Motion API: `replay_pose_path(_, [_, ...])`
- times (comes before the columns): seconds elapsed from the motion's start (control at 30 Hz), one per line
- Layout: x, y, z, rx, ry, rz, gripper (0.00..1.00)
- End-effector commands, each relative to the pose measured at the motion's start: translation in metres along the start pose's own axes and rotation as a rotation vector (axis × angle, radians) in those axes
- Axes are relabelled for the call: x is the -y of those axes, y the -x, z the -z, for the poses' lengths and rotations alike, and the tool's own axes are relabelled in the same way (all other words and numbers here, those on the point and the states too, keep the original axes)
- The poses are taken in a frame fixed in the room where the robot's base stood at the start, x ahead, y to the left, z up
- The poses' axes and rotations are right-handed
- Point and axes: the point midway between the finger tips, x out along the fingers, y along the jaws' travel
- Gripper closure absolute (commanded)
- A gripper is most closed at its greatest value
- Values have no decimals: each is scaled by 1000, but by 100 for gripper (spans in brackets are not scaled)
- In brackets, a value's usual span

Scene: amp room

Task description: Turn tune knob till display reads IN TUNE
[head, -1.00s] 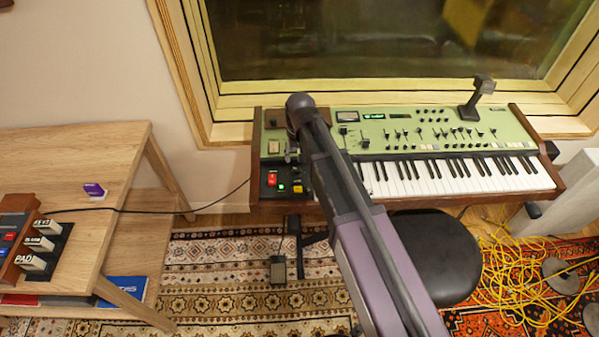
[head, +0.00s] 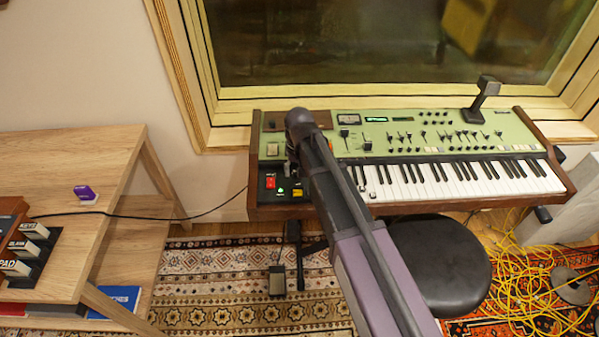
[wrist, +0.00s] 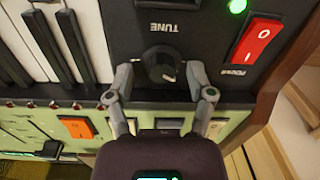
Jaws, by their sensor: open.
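The tune knob (wrist: 160,65) is a round black dial on the black panel under the TUNE label (wrist: 174,27), which appears upside down in the wrist view. My gripper (wrist: 160,80) is open, with one finger on each side of the knob. I cannot tell whether either finger touches it. Another lit strip shows at the bottom edge of the wrist view, also unreadable.
A red power switch (wrist: 258,40) and a green light (wrist: 237,6) sit beside the knob. An orange switch (wrist: 76,127) and white keys (wrist: 30,50) are close by. A black stool (head: 440,268) stands before the keyboard, and a wooden shelf (head: 90,150) is at left.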

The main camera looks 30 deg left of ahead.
Motion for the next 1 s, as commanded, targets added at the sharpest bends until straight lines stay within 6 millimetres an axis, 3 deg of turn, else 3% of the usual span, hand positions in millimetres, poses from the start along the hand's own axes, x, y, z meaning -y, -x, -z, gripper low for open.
replay_pose_path(0.2, [0, 0, 0, 0, 0, 0, 34])
replay_pose_path(0.43, [0, 0, 0, 0, 0, 0, 100])
replay_pose_path(1.0, [-2, 0, 0, 2, 49, -4, 100])
